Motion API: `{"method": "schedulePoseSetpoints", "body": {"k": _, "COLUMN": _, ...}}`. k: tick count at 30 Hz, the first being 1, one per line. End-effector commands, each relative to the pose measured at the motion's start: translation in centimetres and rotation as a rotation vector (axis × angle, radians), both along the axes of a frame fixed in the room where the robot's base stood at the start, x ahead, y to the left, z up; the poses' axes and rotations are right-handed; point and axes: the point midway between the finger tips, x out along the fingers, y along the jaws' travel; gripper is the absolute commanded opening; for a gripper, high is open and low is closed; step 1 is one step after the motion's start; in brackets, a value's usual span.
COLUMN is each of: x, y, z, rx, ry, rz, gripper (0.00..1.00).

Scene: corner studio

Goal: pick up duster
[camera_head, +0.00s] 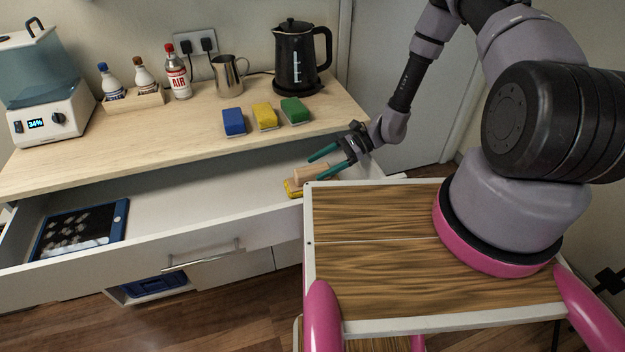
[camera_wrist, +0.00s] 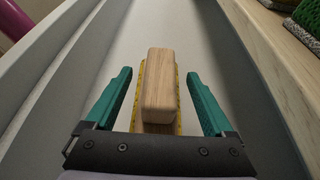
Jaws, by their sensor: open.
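The duster shows in the wrist view as a pale wooden block handle (camera_wrist: 159,85) on a wider base with a yellow edge. It lies on the floor of the open white drawer, and its wooden top also shows in the head view (camera_head: 312,172) near the drawer's right end. My gripper (camera_head: 315,165) is open with teal fingers. In the wrist view the fingers (camera_wrist: 160,80) stand one on each side of the duster, with a visible gap on both sides. The duster's near end is partly hidden by the gripper's body.
The open drawer (camera_head: 205,195) also holds a blue-framed tablet-like item (camera_head: 82,230) at left. On the counter (camera_head: 130,130) above stand blue (camera_head: 234,122), yellow (camera_head: 265,116) and green (camera_head: 295,111) sponges, a metal pitcher (camera_head: 228,75) and a black kettle (camera_head: 297,60). Drawer walls flank my gripper.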

Motion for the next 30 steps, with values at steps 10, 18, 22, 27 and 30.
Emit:
{"method": "schedulePoseSetpoints", "body": {"k": 10, "x": -0.8, "y": 3.3, "z": -1.5, "rx": 0.000, "ry": -0.001, "rz": 0.001, "gripper": 0.88}}
{"method": "schedulePoseSetpoints", "body": {"k": 18, "x": -0.8, "y": 3.3, "z": -1.5, "rx": -0.001, "ry": -0.001, "rz": 0.001, "gripper": 0.49}}
{"method": "schedulePoseSetpoints", "body": {"k": 22, "x": -0.8, "y": 3.2, "z": -1.5, "rx": -0.001, "ry": -0.001, "rz": 0.001, "gripper": 0.00}}
{"method": "schedulePoseSetpoints", "body": {"k": 27, "x": -0.8, "y": 3.2, "z": -1.5, "rx": 0.000, "ry": -0.001, "rz": 0.001, "gripper": 0.00}}
{"method": "schedulePoseSetpoints", "body": {"k": 30, "x": -0.8, "y": 3.2, "z": -1.4, "rx": 0.000, "ry": -0.001, "rz": 0.001, "gripper": 0.00}}
